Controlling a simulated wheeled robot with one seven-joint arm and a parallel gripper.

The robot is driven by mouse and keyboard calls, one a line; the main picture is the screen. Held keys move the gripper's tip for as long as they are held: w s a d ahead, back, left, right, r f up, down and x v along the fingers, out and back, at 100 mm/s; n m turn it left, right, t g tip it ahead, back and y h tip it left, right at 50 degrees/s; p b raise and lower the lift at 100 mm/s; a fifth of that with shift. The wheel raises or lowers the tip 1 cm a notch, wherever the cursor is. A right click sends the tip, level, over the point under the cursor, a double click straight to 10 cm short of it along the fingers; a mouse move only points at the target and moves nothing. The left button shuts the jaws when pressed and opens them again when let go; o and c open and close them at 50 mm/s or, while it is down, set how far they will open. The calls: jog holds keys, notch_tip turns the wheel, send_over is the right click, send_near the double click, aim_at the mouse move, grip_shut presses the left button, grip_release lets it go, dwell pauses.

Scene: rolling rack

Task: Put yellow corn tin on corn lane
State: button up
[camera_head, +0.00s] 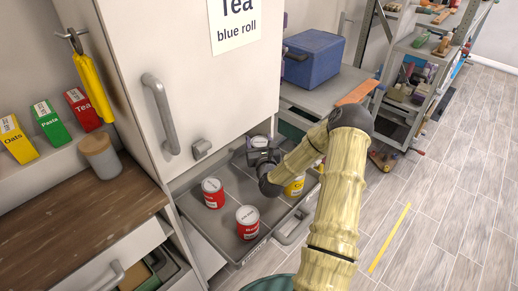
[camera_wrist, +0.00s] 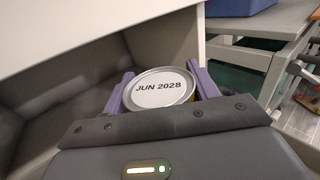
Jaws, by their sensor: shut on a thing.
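My gripper (camera_head: 262,157) is over the back of the pull-out tray (camera_head: 228,228) in the head view. It is shut on a tin (camera_head: 259,142), whose pale lid shows just beyond the jaws. In the wrist view the same tin (camera_wrist: 160,88) sits between the two purple fingers, its lid reading JUN 2028. Its side is mostly hidden, with a hint of yellow at the rim. I cannot tell whether it touches the tray. Another yellow tin (camera_head: 294,187) stands at the tray's right side, partly behind my arm.
Two red tins, one left (camera_head: 213,193) and one nearer the front (camera_head: 248,222), stand upright on the tray. The cabinet door (camera_head: 190,80) rises close behind. A blue box (camera_head: 314,58) is on a bench at the back. Thin lines divide the tray into lanes.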

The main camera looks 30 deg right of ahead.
jog(key=shift+f, duration=1.65)
jog(key=shift+f, duration=0.2)
jog(key=o, duration=1.3)
jog(key=shift+r, duration=0.2)
jog(key=shift+s+a+f, duration=0.1)
jog(key=shift+s+f, duration=0.05)
jog(key=shift+s, duration=0.2)
jog(key=b+v, duration=0.1)
jog(key=v, duration=1)
jog(key=shift+s, duration=0.15)
